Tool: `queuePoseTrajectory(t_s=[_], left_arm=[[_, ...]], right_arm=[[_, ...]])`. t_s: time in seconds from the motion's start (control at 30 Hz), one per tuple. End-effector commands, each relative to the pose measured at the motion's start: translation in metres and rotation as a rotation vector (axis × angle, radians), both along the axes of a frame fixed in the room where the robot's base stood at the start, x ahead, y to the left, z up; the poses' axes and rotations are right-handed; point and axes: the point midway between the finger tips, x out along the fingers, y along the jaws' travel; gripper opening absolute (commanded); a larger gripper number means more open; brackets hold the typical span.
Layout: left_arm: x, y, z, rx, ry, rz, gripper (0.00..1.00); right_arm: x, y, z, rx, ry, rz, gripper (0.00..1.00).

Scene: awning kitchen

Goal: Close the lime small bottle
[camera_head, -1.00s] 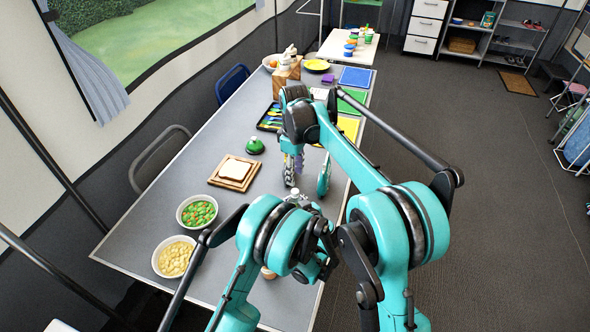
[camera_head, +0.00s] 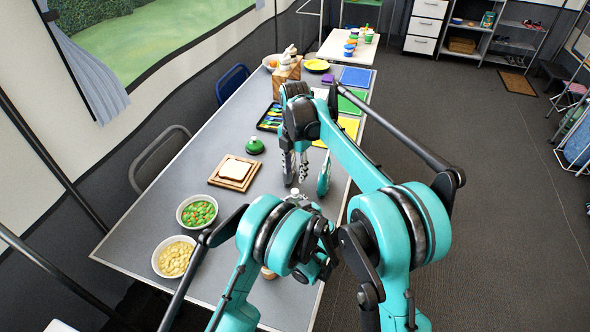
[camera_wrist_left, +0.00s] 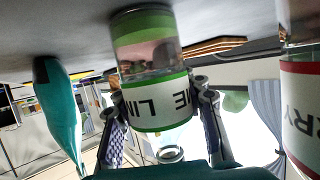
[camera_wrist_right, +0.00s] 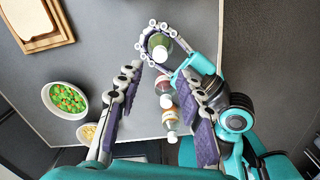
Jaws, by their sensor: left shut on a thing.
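The lime small bottle (camera_wrist_left: 160,110) has a green-and-white label and clear sides. It appears inverted in the left wrist view, with a white tip at the picture's bottom. My left gripper (camera_wrist_left: 160,98) is shut around it. In the right wrist view it shows from above as a green round (camera_wrist_right: 158,42) with a white top, inside the left gripper's fingers. I cannot tell whether its cap is shut. My right gripper (camera_wrist_right: 160,95) is open and empty, its fingers pointing down. In the head view the right gripper (camera_head: 306,178) hangs just beyond my left arm, which hides most of the bottle.
A red-labelled bottle (camera_wrist_left: 304,110) stands beside the lime one; an orange-labelled bottle (camera_wrist_right: 170,118) is near it. Two food bowls (camera_head: 197,212), bread on a wooden board (camera_head: 212,180) and a green cone-shaped object (camera_head: 255,146) are to the left. Grey tabletop between them is clear.

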Motion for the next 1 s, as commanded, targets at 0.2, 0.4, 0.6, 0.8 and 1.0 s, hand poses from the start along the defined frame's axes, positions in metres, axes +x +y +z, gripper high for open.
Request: queuePoseTrajectory(t_s=[0.2,0.4,0.6,0.8,1.0], left_arm=[[0.000,0.000,0.000,0.000,0.000,0.000,0.00],[0.000,0.000,0.000,0.000,0.000,0.000,0.00],[0.000,0.000,0.000,0.000,0.000,0.000,0.00],[0.000,0.000,0.000,0.000,0.000,0.000,0.00],[0.000,0.000,0.000,0.000,0.000,0.000,0.00]], right_arm=[[0.000,0.000,-0.007,0.000,0.000,-0.001,0.37],[0.000,0.000,-0.036,-0.001,-0.001,-0.002,0.37],[0.000,0.000,-0.065,-0.001,-0.001,-0.002,0.37],[0.000,0.000,-0.079,0.000,-0.001,-0.003,0.37],[0.000,0.000,-0.080,-0.001,-0.001,-0.003,0.37]])
